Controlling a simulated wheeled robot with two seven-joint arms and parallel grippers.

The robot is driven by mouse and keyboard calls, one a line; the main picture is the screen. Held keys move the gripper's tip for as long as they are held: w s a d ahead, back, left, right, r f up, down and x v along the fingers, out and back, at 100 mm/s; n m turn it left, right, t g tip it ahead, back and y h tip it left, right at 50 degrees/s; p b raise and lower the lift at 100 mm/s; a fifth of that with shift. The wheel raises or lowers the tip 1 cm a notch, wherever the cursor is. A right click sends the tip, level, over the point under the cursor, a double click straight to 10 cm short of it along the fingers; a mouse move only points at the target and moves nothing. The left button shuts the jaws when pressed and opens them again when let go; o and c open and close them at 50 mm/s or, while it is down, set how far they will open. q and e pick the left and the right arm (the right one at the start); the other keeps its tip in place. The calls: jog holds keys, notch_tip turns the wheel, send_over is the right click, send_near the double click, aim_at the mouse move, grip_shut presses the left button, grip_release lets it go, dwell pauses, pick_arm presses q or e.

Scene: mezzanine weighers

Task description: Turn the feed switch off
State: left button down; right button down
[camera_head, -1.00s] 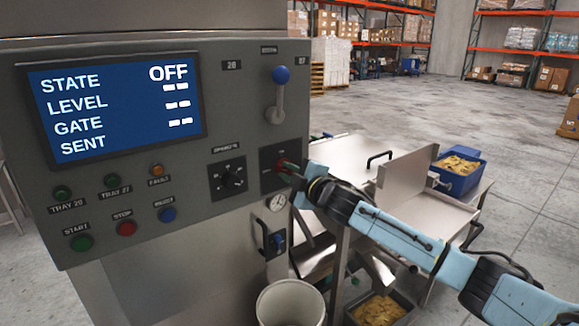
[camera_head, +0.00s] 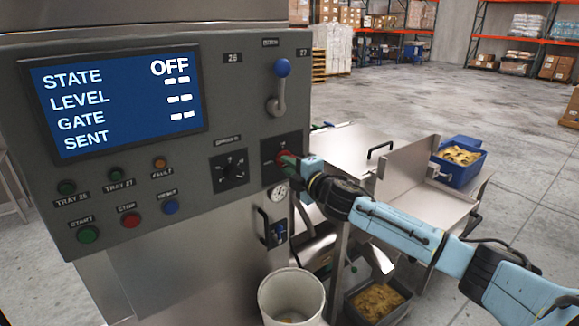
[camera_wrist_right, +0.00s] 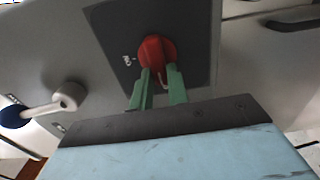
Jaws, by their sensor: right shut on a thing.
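The feed switch is a red rotary knob (camera_wrist_right: 157,55) on a dark square plate (camera_wrist_right: 110,40) in the right wrist view. In the head view the plate (camera_head: 268,146) sits at the lower right of the grey control panel, with the knob mostly hidden by my gripper. My right gripper (camera_wrist_right: 160,85) has its green fingers on either side of the knob's lower part and is shut on it. It also shows in the head view (camera_head: 289,163). The screen (camera_head: 120,100) reads STATE OFF, with dashes on other lines. My left gripper is not in view.
A lever with a blue ball (camera_head: 282,68) stands above the switch, and a black selector dial (camera_head: 233,171) is to its left. Push buttons line the panel's lower left. Steel trays are at right.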

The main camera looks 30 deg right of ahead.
jog(key=c, duration=1.4)
grip_release()
jog(key=shift+o, duration=0.2)
jog(key=shift+s, duration=0.1)
jog(key=s+d+b, duration=0.1)
jog(key=s+b, duration=0.2)
jog(key=s, duration=1)
jog(key=shift+b, duration=0.3)
jog(key=shift+s, duration=0.1)
